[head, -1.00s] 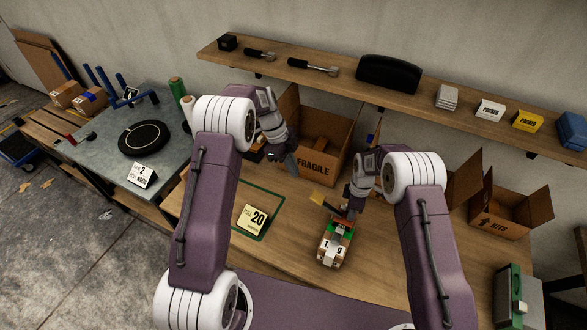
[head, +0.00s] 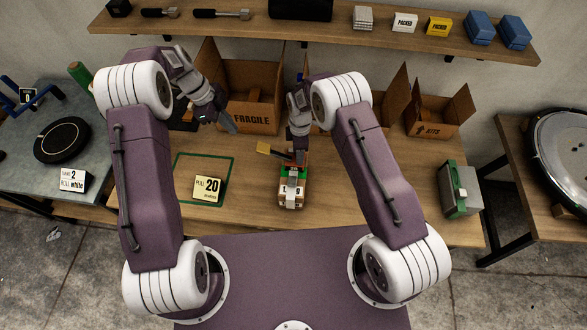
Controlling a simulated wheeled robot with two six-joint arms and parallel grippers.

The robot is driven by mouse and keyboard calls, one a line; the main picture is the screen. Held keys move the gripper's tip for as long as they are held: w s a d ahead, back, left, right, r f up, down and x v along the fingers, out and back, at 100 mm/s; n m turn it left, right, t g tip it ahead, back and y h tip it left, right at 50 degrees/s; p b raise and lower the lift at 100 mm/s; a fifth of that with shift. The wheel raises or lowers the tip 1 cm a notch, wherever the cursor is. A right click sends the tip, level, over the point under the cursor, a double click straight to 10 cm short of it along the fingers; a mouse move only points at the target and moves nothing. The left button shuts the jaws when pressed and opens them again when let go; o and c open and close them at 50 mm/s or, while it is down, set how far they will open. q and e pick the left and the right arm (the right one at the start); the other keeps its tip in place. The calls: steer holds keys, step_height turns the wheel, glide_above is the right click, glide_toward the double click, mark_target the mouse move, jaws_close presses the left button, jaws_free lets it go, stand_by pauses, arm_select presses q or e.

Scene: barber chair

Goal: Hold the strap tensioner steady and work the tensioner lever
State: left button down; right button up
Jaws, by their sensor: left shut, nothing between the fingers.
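The strap tensioner (head: 293,187), an orange, green and white device, sits on the wooden bench near the middle of the head view. A dark lever (head: 281,157) with a yellow end sticks up from its far end toward the left. My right gripper (head: 299,152) points down at the tensioner's far end, beside the lever; its fingertips are too small and covered to tell whether they grip anything. My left gripper (head: 228,124) is shut and empty, above the bench to the left of the tensioner and apart from it, in front of the FRAGILE box.
An open FRAGILE carton (head: 252,117) stands behind the bench's middle, and a KITS carton (head: 434,117) at right. A green-outlined square (head: 205,158) with a PULL 20 card (head: 208,189) lies left of the tensioner. A grey-green case (head: 461,188) stands at the bench's right end.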

step_height(320, 180, up, 12)
stand_by(0.5)
